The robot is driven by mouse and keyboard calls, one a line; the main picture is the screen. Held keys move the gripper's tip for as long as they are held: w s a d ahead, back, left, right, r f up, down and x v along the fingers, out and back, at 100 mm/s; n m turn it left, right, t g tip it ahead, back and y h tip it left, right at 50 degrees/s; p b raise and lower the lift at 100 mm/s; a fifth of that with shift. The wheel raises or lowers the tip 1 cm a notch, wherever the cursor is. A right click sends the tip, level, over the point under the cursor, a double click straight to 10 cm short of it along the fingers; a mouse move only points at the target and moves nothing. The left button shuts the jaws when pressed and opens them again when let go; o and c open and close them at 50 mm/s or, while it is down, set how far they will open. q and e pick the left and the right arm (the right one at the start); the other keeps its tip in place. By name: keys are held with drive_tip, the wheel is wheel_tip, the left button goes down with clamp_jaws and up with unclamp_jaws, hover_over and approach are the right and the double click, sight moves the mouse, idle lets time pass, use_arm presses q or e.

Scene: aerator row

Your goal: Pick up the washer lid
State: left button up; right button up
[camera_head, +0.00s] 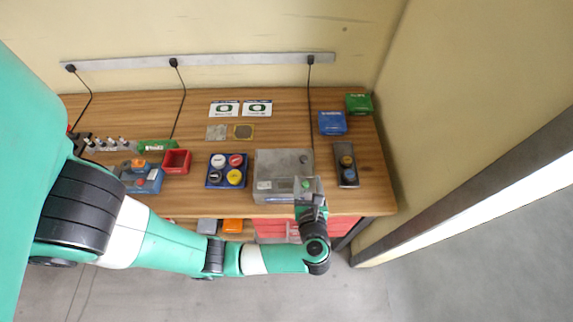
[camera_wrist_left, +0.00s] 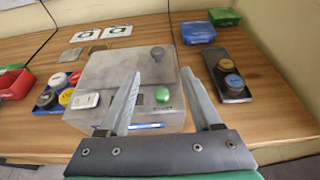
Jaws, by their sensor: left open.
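The washer (camera_head: 262,190) is a grey metal box near the front of the table. Its lid (camera_head: 280,165) lies flat and closed on top, with a small dark knob towards the back right. In the left wrist view the lid (camera_wrist_left: 115,72) and its knob (camera_wrist_left: 157,52) show ahead of the fingers. A green button and a white panel sit on the washer's front part. My left gripper (camera_wrist_left: 160,75) is open and empty, over the front right of the washer; it also shows in the head view (camera_head: 308,184). My right gripper is not in view.
Right of the washer is a dark tray (camera_head: 346,178) with two round caps; blue (camera_head: 332,123) and green (camera_head: 358,103) boxes stand behind. Left are a blue tray (camera_head: 213,186) of several round lids and a red bin (camera_head: 176,161). A black cable hangs behind the washer.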

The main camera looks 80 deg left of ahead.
sight(304, 161)
use_arm(q)
drive_tip(key=x, duration=0.5)
drive_tip(key=shift+a+f, duration=0.1)
drive_tip(key=shift+a, duration=0.3)
drive_tip(key=x, duration=0.5)
drive_tip(key=shift+s+a+r, duration=0.15)
drive_tip(key=shift+a+r, duration=0.05)
clamp_jaws()
